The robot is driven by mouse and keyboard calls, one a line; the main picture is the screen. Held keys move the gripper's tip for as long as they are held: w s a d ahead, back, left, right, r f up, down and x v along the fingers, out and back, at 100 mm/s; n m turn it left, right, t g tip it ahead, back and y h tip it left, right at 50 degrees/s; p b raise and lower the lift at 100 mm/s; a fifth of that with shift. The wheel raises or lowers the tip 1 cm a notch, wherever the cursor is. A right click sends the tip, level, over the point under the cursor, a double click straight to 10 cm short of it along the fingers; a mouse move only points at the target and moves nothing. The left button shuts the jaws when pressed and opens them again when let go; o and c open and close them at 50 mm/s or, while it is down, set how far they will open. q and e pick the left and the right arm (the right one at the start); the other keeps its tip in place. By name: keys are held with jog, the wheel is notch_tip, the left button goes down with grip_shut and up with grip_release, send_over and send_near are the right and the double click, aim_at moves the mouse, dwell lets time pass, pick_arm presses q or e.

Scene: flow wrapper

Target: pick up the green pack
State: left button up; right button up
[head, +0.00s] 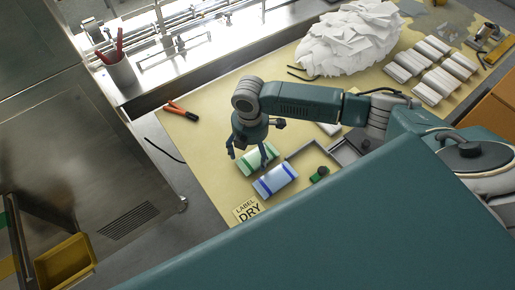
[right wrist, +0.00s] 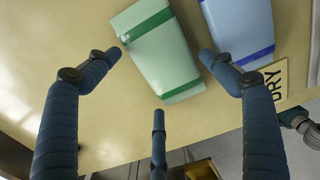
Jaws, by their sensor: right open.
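The green pack (head: 249,164) lies flat on the pale yellow table, light green with darker green bands near its ends. It also shows large in the right wrist view (right wrist: 162,52), at the top middle. My right gripper (head: 249,153) is open above the green pack. In the right wrist view its three fingers (right wrist: 161,76) are spread around the pack's near part, and nothing is held. Whether any finger touches the pack cannot be told. My left gripper is not in view.
A blue-banded pack (head: 275,180) lies close beside the green one. A "LABEL DRY" card (head: 248,210) is below it. A grey tray-like frame (head: 312,149) stands right. Orange-handled pliers (head: 182,112), a white paper heap (head: 350,38) and several white packs (head: 436,84) lie farther off.

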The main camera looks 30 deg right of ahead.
jog(key=shift+f, duration=0.4)
jog(key=shift+c, duration=0.5)
jog(key=c, duration=0.5)
jog(key=shift+r, duration=0.1)
